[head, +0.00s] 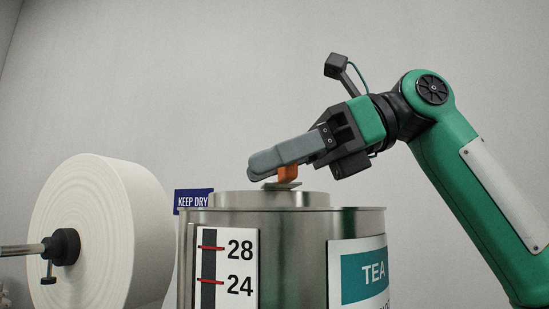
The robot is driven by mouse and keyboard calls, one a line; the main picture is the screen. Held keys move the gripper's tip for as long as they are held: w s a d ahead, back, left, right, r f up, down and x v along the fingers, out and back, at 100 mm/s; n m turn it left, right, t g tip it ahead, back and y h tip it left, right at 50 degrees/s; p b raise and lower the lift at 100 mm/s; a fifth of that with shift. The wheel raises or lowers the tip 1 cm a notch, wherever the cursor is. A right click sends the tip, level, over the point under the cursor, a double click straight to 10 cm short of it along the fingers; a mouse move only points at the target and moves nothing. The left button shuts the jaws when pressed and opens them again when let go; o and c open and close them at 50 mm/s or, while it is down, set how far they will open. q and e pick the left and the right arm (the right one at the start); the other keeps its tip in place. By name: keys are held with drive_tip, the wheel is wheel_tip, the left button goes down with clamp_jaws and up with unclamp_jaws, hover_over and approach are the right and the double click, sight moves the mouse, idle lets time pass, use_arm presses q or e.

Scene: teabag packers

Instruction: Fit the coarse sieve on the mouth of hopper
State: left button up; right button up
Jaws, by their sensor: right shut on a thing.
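The hopper (290,240) is a brushed steel drum with a TEA label and a level scale on its front. A narrower steel ring (235,199) stands on its top; I cannot tell whether this is the hopper's mouth or the sieve's rim. My right gripper (268,162) is above the ring, seen from the side, shut on an orange grip (288,174). A small grey plate (281,186) sits under the grip, just at the ring's top edge. The sieve's mesh is hidden from this low angle. My left gripper is out of view.
A large white paper roll (110,230) on a metal spindle (22,250) stands left of the hopper. A blue KEEP DRY sign (192,201) is behind, between them.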

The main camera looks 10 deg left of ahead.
drive_tip(key=shift+f+b, duration=0.6)
drive_tip(key=shift+f, duration=0.6)
drive_tip(key=o, duration=1.2)
drive_tip(key=shift+d, duration=0.1)
drive_tip(key=shift+w+d+r, duration=0.1)
drive_tip(key=shift+w+d, duration=0.05)
drive_tip(key=shift+d, duration=0.1)
drive_tip(key=b+v, duration=0.3)
drive_tip(key=v, duration=1)
drive_tip(key=shift+d+b, duration=0.1)
drive_tip(key=shift+b, duration=0.2)
